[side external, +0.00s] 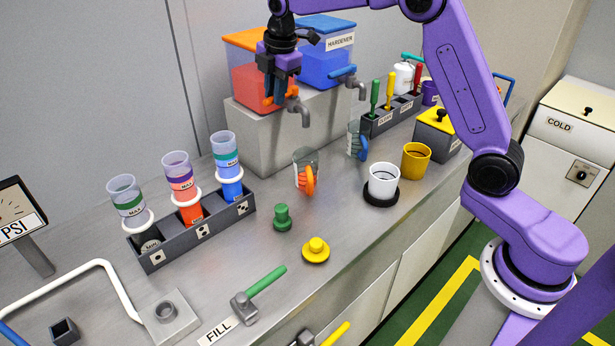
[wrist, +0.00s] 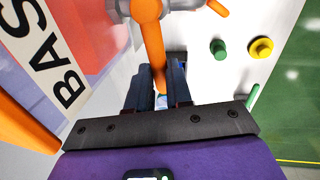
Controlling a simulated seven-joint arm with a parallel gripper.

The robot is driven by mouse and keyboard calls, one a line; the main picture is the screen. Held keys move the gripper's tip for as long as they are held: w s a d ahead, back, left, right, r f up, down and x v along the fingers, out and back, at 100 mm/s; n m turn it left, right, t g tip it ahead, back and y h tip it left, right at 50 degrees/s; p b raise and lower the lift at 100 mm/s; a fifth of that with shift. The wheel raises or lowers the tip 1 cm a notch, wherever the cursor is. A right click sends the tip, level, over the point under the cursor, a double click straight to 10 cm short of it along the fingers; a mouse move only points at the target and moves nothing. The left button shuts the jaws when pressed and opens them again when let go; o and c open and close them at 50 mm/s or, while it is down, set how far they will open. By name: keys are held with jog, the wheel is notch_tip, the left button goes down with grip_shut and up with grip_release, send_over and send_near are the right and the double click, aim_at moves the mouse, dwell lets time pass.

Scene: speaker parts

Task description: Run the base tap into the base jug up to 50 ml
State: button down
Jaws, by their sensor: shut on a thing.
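The base tank (side external: 250,75), red with an orange lid, stands on a raised grey block; its BASE label (wrist: 62,85) shows in the wrist view. Its grey tap (side external: 300,108) points down, and its orange lever (wrist: 148,40) runs between my fingers. My gripper (side external: 274,100) is shut on this lever; it also shows in the wrist view (wrist: 160,95). The clear base jug (side external: 304,158) with an orange handle stands on the bench below the spout. Orange marks show on its side, but the liquid level is too small to read.
The blue hardener tank (side external: 325,65) and its tap (side external: 357,88) are beside it, with a blue-handled jug (side external: 355,140) below. A white cup (side external: 383,180), yellow cup (side external: 416,161) and cylinder rack (side external: 190,235) stand on the bench. Green (side external: 282,217) and yellow (side external: 316,248) knobs lie in front.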

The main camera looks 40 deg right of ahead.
jog(key=shift+w+m, duration=0.25)
jog(key=shift+m, duration=0.15)
jog(key=c, duration=0.9)
grip_release()
jog(key=shift+c, duration=0.2)
jog(key=a, duration=0.7)
jog(key=shift+s, duration=0.35)
